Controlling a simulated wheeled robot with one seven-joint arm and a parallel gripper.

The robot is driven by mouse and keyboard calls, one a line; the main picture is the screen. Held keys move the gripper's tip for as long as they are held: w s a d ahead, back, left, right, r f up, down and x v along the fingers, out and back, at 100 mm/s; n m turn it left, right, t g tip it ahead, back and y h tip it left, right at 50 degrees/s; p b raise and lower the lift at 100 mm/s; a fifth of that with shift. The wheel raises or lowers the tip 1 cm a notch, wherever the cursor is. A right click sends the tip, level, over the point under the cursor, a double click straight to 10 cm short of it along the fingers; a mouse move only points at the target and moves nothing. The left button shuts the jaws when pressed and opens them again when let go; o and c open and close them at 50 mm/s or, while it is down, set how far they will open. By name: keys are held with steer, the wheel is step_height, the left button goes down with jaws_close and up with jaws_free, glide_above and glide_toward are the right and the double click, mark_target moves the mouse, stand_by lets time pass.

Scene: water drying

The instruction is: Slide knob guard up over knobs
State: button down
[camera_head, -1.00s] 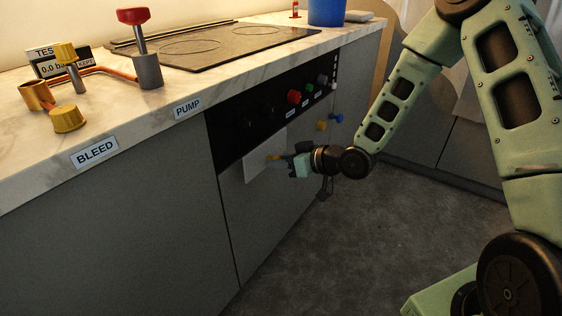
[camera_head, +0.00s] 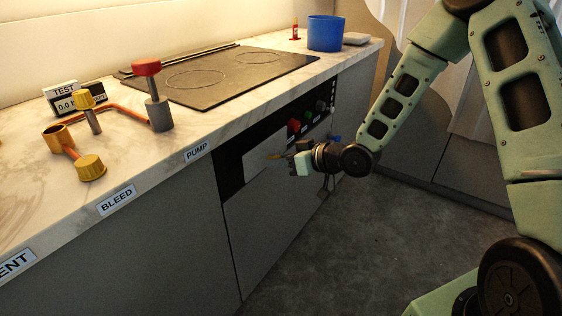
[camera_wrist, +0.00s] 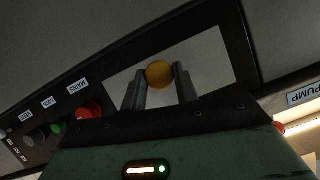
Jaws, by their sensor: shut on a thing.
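The knob guard (camera_head: 256,172) is a pale flat plate on the black control panel at the cabinet front. It also shows in the wrist view (camera_wrist: 207,55), with a round yellow grip (camera_wrist: 160,74) on it. My gripper (camera_head: 288,157) is shut on the yellow grip, one finger on each side of it. The plate covers much of the panel's left part. Red (camera_head: 294,126), green (camera_head: 308,117) and dark (camera_head: 320,106) knobs show uncovered to the right of the plate. Whether knobs lie behind the plate is hidden.
The marble counter (camera_head: 215,130) runs above the panel, with a PUMP label (camera_head: 197,151) on its edge. A cooktop (camera_head: 215,78), a blue bucket (camera_head: 325,33) and red-handled copper piping (camera_head: 147,68) are on it. The floor in front is clear.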

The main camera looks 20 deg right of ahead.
steer(key=shift+w+r, duration=0.1)
steer(key=shift+r, duration=0.1)
steer(key=c, duration=1.1)
jaws_free()
steer(key=shift+o, duration=0.2)
steer(key=p+v, duration=1)
steer(key=v, duration=0.7)
steer(key=shift+s+p, duration=0.25)
steer(key=shift+p, duration=0.1)
steer(key=shift+d, duration=0.15)
